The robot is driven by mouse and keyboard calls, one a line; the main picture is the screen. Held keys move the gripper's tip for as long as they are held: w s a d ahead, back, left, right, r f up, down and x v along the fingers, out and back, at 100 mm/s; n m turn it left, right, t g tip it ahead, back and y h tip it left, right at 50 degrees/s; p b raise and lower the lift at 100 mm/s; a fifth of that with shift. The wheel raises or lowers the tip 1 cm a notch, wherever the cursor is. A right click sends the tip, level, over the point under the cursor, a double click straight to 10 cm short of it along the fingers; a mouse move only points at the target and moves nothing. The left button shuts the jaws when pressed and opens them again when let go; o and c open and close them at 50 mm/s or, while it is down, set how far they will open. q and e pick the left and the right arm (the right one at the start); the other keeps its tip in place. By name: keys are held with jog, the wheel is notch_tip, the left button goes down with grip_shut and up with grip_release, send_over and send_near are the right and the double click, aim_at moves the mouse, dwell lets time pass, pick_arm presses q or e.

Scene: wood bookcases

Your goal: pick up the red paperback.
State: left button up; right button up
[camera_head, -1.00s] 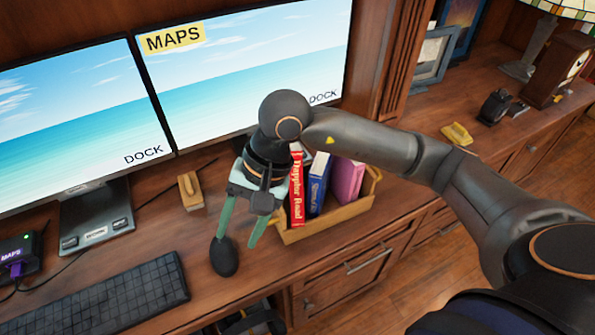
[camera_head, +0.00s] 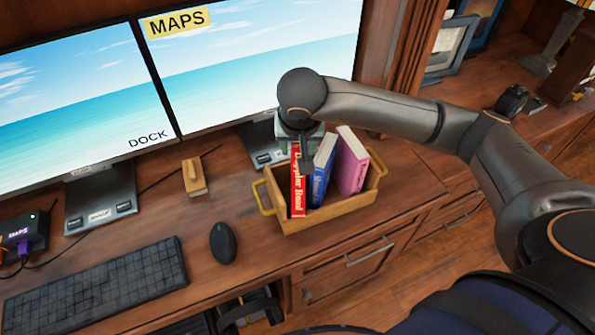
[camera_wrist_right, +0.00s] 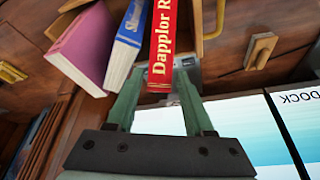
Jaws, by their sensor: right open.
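The red paperback (camera_head: 297,188) stands at the left end of a wooden tray (camera_head: 330,217), spine facing the head camera. A blue book (camera_head: 322,172) and a pink book (camera_head: 351,160) lean beside it. My right gripper (camera_head: 300,140) is at the far side of the red paperback's top; its fingers are mostly hidden there. In the right wrist view, the open green fingers (camera_wrist_right: 156,80) lie to either side of the red paperback's near end (camera_wrist_right: 161,45). I cannot tell whether they touch it. My left gripper is not in view.
Two monitors (camera_head: 265,50) stand close behind. A mouse (camera_head: 223,243), a keyboard (camera_head: 95,287) and a small wooden block (camera_head: 194,177) lie left of the tray. The desk's front edge is close below the tray. Bare desk lies right of the tray.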

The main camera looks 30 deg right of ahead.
jog(key=x, duration=0.4)
jog(key=shift+w+d+f+p, duration=0.15)
jog(key=shift+w+f+p, duration=0.15)
jog(key=shift+p, duration=0.1)
jog(key=shift+r, duration=0.1)
grip_shut()
jog(key=shift+w+r, duration=0.1)
dwell(0.8)
